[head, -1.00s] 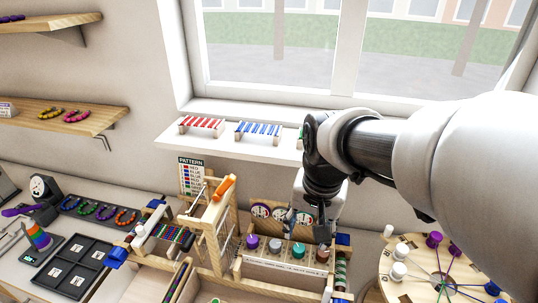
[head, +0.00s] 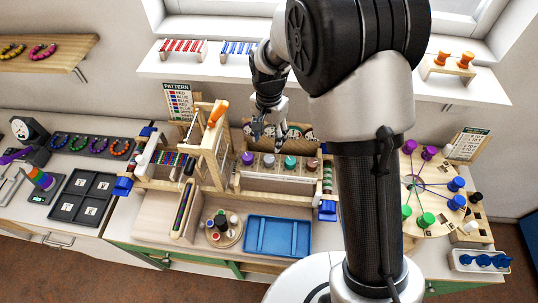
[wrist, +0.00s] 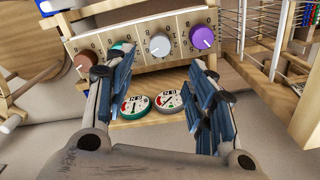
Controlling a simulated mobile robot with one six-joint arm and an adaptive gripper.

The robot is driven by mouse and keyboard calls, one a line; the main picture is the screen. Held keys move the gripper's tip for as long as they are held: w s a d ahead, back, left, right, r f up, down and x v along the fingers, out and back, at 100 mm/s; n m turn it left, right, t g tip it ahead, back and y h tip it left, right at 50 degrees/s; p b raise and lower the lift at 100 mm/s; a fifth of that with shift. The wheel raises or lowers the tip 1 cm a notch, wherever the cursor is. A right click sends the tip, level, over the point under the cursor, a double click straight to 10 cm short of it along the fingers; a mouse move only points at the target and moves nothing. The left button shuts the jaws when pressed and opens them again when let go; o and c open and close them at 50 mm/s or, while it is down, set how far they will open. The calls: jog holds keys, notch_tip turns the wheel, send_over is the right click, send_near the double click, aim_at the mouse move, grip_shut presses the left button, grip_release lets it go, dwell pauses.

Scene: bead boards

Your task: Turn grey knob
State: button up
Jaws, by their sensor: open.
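The grey knob (head: 268,160) sits in a row of knobs on a wooden panel, between the purple knob (head: 247,158) and the teal knob (head: 290,162). In the wrist view the grey knob (wrist: 158,44) has a white pointer line and stands ahead of the gap between my fingers. My gripper (head: 269,136) is open and empty, just above and behind the knob row. In the wrist view my gripper (wrist: 161,66) has its fingers spread either side of the grey knob, not touching it. The left finger partly covers the teal knob (wrist: 124,47).
A brown knob (wrist: 85,60) ends the row. Round dials (wrist: 168,102) lie beside the panel. A wooden frame with an orange handle (head: 218,113) stands close left of my gripper. A blue tray (head: 277,237) lies in front, and a round bead board (head: 432,222) is at right.

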aim_at(269, 158)
notch_tip(269, 158, down, 10)
jog(key=shift+f+b, duration=0.15)
jog(key=shift+b, duration=0.3)
jog(key=c, duration=1.1)
